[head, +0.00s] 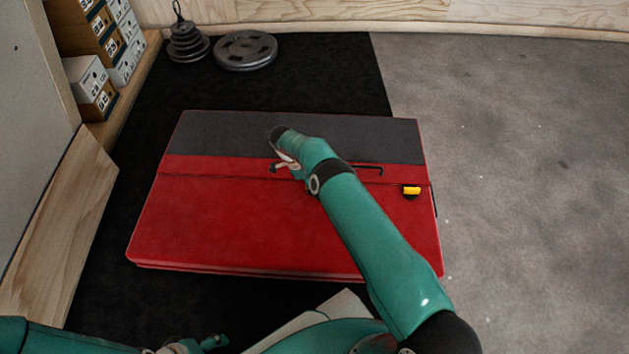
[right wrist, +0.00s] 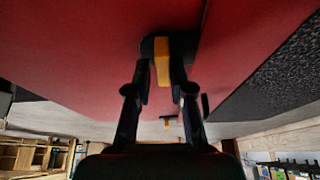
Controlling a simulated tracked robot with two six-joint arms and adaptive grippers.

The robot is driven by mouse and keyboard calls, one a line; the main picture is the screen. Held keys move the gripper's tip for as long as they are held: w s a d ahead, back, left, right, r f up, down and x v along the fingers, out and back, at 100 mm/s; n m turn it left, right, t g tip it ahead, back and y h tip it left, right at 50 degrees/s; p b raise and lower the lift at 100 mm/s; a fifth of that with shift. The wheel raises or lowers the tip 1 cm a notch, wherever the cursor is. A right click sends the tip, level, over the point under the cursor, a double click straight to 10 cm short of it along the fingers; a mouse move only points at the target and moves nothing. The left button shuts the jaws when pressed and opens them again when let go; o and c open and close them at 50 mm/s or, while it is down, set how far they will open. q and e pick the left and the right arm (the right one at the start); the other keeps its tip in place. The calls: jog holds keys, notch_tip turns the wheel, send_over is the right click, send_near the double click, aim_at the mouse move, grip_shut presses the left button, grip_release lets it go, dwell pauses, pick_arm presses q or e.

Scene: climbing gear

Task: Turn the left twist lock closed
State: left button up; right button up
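The red pad (head: 215,225) with a grey band lies on the floor, with its seam across the upper part. The left twist lock is hidden behind my right gripper (head: 279,165) in the head view. In the right wrist view the lock's yellow tab (right wrist: 162,65) on its black base lies between the fingers of my right gripper (right wrist: 162,84). I cannot tell whether both fingers touch the tab. The right twist lock (head: 411,190) shows yellow near the pad's right edge. My left gripper (head: 205,345) is low at the bottom edge, partly cut off, away from the pad.
A black handle (head: 368,168) sits along the seam between the two locks. Weight plates (head: 245,50) and a stack of small weights (head: 187,45) stand behind the pad. Boxes (head: 92,80) fill a shelf at the left. Grey floor (head: 530,180) at the right is clear.

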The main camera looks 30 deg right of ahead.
jog(key=shift+o, duration=1.1)
jog(key=shift+w, duration=0.1)
jog(key=shift+a, duration=0.1)
jog(key=shift+r, duration=0.15)
jog(key=shift+w+a+r, duration=0.1)
jog(key=shift+w+r, duration=0.1)
jog(key=shift+r, duration=0.05)
jog(key=v, duration=1.1)
jog(key=shift+r, duration=0.15)
